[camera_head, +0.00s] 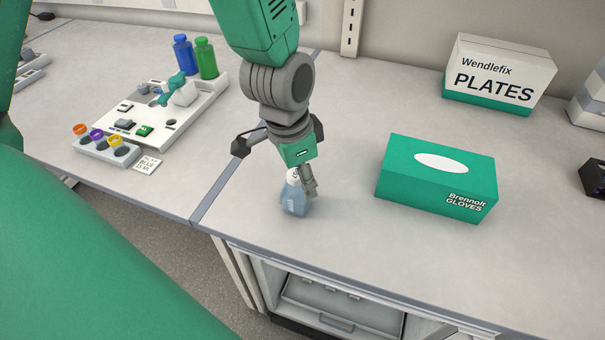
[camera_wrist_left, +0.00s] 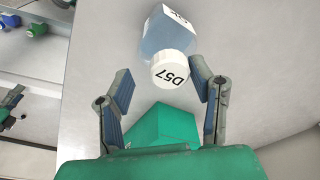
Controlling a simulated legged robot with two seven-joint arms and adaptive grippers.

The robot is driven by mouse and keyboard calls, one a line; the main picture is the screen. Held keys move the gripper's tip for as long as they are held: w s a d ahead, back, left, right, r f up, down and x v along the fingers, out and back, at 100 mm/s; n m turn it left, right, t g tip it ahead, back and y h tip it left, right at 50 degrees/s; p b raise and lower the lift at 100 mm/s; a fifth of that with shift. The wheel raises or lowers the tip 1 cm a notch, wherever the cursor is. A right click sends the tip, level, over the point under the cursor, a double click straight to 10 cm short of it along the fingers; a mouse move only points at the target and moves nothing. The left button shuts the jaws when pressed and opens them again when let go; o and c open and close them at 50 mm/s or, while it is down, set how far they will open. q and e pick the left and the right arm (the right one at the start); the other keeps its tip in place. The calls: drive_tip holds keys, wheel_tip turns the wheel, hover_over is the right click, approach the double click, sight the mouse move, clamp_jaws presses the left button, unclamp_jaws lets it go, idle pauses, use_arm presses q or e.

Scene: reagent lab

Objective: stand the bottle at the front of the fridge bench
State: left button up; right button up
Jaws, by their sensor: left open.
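A small bottle with a clear blue body (camera_head: 294,200) stands upright on the fridge bench (camera_head: 330,240), close to its front edge. In the left wrist view the gripper (camera_wrist_left: 163,84) is open, with the cap near the tip of the right finger and a wide gap to the left finger. I cannot tell whether that finger touches it. My right gripper is not in view.
A green glove box (camera_head: 432,178) stands right of the bottle. A plates box (camera_head: 497,75) is at the back right. On the left bench are a white tray device (camera_head: 190,115), a blue bottle (camera_head: 184,54) and a green bottle (camera_head: 206,58). Clear bench lies around the bottle.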

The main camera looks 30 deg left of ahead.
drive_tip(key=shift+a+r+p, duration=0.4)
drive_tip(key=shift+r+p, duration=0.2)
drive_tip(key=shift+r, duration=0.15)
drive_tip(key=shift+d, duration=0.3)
use_arm(q)
wheel_tip(320, 180, up, 12)
drive_tip(key=s+a, duration=0.1)
drive_tip(key=shift+s, duration=0.2)
drive_tip(key=shift+a+f, duration=0.15)
drive_tip(key=shift+a, duration=0.25)
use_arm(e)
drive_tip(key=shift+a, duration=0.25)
